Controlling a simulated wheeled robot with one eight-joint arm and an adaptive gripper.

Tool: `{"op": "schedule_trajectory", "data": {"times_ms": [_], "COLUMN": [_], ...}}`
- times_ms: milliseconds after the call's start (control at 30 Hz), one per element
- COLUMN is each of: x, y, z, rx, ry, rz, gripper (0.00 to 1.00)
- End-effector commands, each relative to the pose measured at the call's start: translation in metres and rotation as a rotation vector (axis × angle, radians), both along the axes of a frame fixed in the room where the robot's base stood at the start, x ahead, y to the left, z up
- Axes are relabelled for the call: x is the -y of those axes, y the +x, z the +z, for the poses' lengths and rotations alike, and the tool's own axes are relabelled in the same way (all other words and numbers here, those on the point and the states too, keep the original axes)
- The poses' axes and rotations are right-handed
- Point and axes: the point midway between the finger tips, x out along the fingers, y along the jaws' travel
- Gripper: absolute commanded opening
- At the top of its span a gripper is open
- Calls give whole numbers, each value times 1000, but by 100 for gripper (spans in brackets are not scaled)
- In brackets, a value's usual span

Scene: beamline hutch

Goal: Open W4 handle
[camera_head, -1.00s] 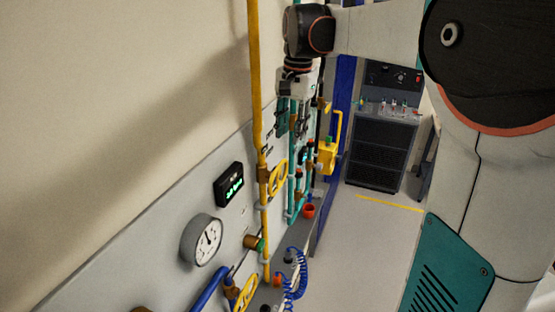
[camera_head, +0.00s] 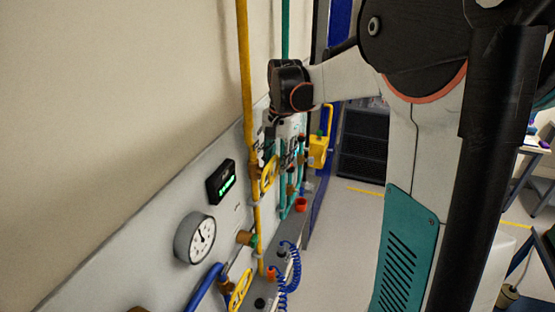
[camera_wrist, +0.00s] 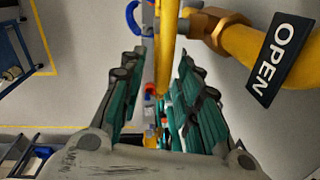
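No W4 label is legible, so I cannot tell which handle is W4. In the head view, a yellow looped handle (camera_head: 269,176) sits on the yellow vertical pipe (camera_head: 246,85) beside the panel, and a second yellow handle (camera_head: 240,290) sits lower and nearer. My gripper (camera_wrist: 155,75) is open in the wrist view, its two teal-and-grey fingers apart with nothing clearly held between them. A yellow pipe (camera_wrist: 168,45) runs beyond the gap between them.
A black OPEN tag (camera_wrist: 284,58) hangs near a brass fitting (camera_wrist: 215,30), and a blue part (camera_wrist: 135,18) shows at upper left. The panel carries a gauge (camera_head: 194,238) and a green-lit display (camera_head: 221,182). A blue coiled hose (camera_head: 289,268) hangs below.

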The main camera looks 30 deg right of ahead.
Motion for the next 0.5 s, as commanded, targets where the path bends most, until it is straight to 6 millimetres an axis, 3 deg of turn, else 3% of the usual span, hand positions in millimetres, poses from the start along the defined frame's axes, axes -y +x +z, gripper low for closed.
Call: {"op": "schedule_trajectory", "data": {"times_ms": [67,167,200,500], "x": [0,0,0,0], "y": [0,0,0,0], "z": [0,0,0,1], "rx": [0,0,0,6], "ry": [0,0,0,-6], "rz": [0,0,0,0], "gripper": [26,3,0,0]}}
